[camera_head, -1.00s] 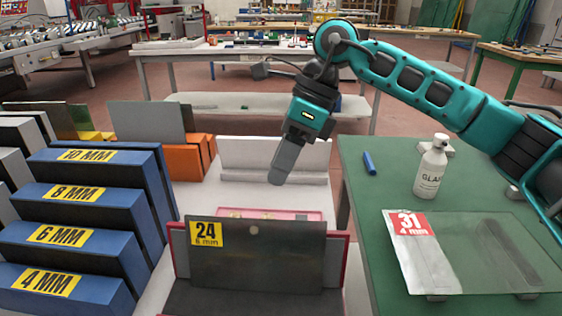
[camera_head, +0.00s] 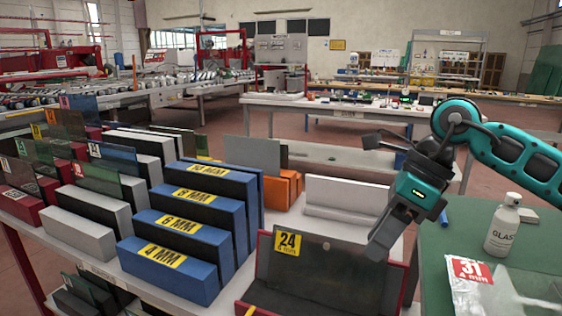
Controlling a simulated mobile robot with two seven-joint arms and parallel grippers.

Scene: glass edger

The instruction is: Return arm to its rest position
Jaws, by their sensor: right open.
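My right arm (camera_head: 514,151) comes in from the right edge, teal and black. Its gripper (camera_head: 384,238) hangs pointing down and slightly left, with nothing between its fingers. The fingertips show in front of the right part of the dark glass pane labelled 24 (camera_head: 325,274), which stands in a red-edged holder (camera_head: 410,278). I cannot tell whether they touch the pane. My left gripper is not in view.
Blue slotted blocks marked in MM (camera_head: 170,268) stand left of the pane. A green table (camera_head: 440,270) at right carries a white bottle (camera_head: 502,226) and a pane labelled 31 (camera_head: 500,297). Orange blocks (camera_head: 277,192) and a white block (camera_head: 345,196) stand behind.

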